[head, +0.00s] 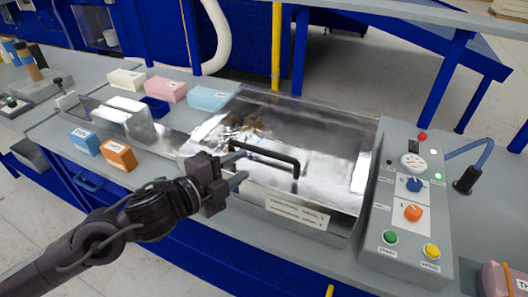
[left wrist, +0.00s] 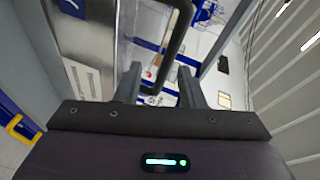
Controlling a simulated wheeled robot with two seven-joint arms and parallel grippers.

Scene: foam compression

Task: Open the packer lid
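The packer lid (head: 320,135) is a shiny, see-through panel lying flat and shut over the packer, with reflections on it. A black bar handle (head: 265,153) stands up along its front; it also shows as a dark bar in the left wrist view (left wrist: 178,32). My left gripper (head: 240,168) is at the left end of the handle, with its two fingers apart and pointing toward it. In the left wrist view the fingers (left wrist: 160,85) are spread with nothing clasped between them, and the handle is just beyond the tips. My right gripper is not in view.
A control panel (head: 408,205) with knobs and buttons stands right of the lid. Pink (head: 166,90), blue (head: 208,98) and cream (head: 126,80) blocks lie behind left. Blue (head: 84,141) and orange (head: 118,154) blocks lie front left. A yellow post (head: 277,45) stands behind.

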